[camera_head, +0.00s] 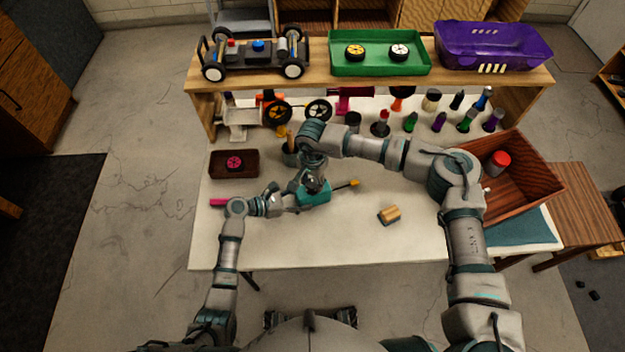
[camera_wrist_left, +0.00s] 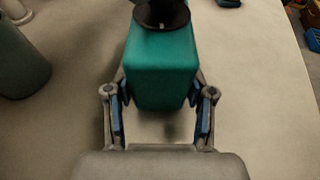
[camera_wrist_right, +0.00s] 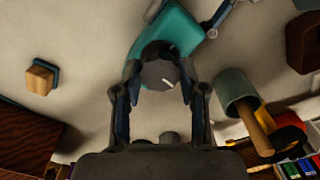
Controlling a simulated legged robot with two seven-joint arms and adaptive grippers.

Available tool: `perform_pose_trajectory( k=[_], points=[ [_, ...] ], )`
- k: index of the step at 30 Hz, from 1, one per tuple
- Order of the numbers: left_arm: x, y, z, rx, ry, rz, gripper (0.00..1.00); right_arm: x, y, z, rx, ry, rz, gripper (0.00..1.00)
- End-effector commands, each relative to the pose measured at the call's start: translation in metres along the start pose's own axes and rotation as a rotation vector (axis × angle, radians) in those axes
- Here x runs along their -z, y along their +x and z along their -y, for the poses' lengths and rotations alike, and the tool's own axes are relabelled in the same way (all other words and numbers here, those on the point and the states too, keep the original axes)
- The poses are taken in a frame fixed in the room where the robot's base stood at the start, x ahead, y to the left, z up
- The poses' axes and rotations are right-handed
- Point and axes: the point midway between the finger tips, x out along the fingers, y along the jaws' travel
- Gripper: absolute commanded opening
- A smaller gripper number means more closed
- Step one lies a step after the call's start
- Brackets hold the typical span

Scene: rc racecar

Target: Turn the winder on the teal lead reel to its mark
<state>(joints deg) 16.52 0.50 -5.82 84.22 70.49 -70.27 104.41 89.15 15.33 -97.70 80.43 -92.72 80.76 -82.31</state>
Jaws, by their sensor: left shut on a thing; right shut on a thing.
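The teal lead reel (camera_head: 316,196) stands on the white table in front of me. It also shows in the left wrist view (camera_wrist_left: 162,75), with a black disc (camera_wrist_left: 162,14) on top. My left gripper (camera_wrist_left: 162,110) is shut on the sides of the teal body. The grey round winder (camera_wrist_right: 160,74) sits on the reel in the right wrist view, with a short white line near its edge. My right gripper (camera_wrist_right: 160,88) comes from above and is shut on the winder, a finger on each side. I cannot make out a separate mark on the reel body.
A brush-like block (camera_head: 389,214) lies further right. A grey-green cup (camera_wrist_right: 236,90) stands close by. A brown tray (camera_head: 222,173) is at left, a wooden crate (camera_head: 535,200) at right. The front table is clear.

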Motion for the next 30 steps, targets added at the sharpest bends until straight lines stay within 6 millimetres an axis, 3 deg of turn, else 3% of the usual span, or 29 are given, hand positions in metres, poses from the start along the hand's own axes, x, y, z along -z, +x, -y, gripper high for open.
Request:
perform_pose_trajectory(
  k=[30],
  points=[
    [-0.0012,0.0053,0.0070,0.020,-0.001,0.006,0.23,-0.0030,0.0019,0.0034,0.004,0.903,0.006,0.07]
  ],
)
